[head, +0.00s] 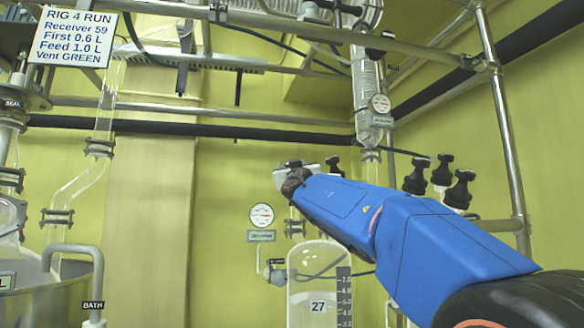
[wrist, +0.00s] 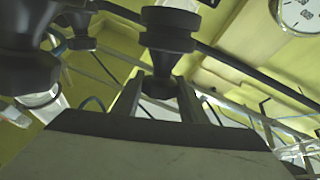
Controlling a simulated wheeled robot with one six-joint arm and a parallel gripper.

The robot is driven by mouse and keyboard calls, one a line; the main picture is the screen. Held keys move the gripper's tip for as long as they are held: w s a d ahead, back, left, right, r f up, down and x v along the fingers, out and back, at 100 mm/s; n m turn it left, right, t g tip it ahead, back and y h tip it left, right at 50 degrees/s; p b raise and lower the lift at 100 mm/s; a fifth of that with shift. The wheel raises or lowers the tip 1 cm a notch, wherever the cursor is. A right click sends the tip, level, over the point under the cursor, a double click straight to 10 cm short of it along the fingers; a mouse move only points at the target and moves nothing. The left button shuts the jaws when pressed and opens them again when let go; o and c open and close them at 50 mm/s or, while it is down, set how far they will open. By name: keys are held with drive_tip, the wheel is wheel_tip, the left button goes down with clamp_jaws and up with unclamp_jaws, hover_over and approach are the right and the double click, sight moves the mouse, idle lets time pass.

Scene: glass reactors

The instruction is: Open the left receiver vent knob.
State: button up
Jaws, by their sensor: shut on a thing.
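In the wrist view a black spool-shaped knob (wrist: 168,40) stands between the two fingers of my gripper (wrist: 162,88), which is shut on its narrow lower part. In the head view my blue arm reaches up and left, and my gripper (head: 288,178) is at its far end above a glass receiver (head: 318,275) marked 27. A dark knob (head: 333,162) shows just above the arm there. The fingers and the held knob are partly hidden in the head view. Whether the held knob is turned cannot be told.
Two other dark knobs, a large one (wrist: 30,50) and a smaller one (wrist: 80,30), are left of my gripper in the wrist view. Several black knobs (head: 442,170) stand right of my arm. A gauge (head: 262,215) hangs left of the receiver. Metal rails (head: 230,113) cross above.

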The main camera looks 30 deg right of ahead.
drive_tip(key=o, duration=0.9)
drive_tip(key=shift+a, duration=0.1)
drive_tip(key=shift+m+h, duration=0.3)
drive_tip(key=shift+h, duration=0.1)
drive_tip(key=shift+m+g+h, duration=0.3)
drive_tip(key=shift+m+h, duration=0.1)
drive_tip(key=shift+f+m+g+h, duration=0.1)
drive_tip(key=shift+m+g+h, duration=1.6)
drive_tip(key=shift+m+h, duration=0.85)
drive_tip(key=m+g+h, duration=0.2)
drive_tip(key=m+g, duration=0.1)
drive_tip(key=m+g+h, duration=0.3)
drive_tip(key=g, duration=0.1)
drive_tip(key=shift+w+m, duration=0.1)
drive_tip(key=shift+m, duration=0.15)
drive_tip(key=shift+m+g+h, duration=0.35)
drive_tip(key=shift+m+g, duration=0.25)
drive_tip(key=shift+g, duration=0.4)
